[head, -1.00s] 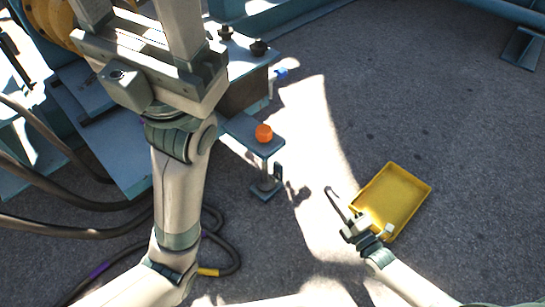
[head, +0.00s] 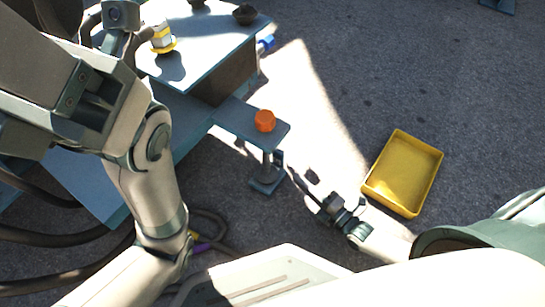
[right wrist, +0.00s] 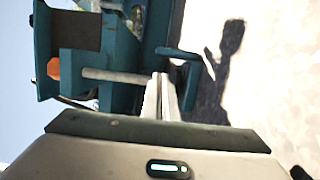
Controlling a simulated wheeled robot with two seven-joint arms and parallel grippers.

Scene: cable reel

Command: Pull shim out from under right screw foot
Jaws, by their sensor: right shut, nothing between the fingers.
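The right screw foot has an orange cap (head: 265,121) on a blue-grey bracket, a thin screw below it, and a flat foot plate (head: 266,181) near the ground. A dark upright tab (head: 279,160) stands beside the foot, apparently the shim's; in the right wrist view a teal bent piece (right wrist: 190,68) shows there. Whether the shim lies fully under the foot is unclear. My right gripper (head: 296,178) is shut and empty, its tips just right of the foot. In the right wrist view the closed fingers (right wrist: 160,92) are close to the screw and bent piece.
A yellow tray (head: 404,172) lies on the ground at right. The blue machine frame (head: 205,60) stands at upper left, with dark cables (head: 60,235) below. My left arm crosses the left side. The ground between foot and tray is mostly clear.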

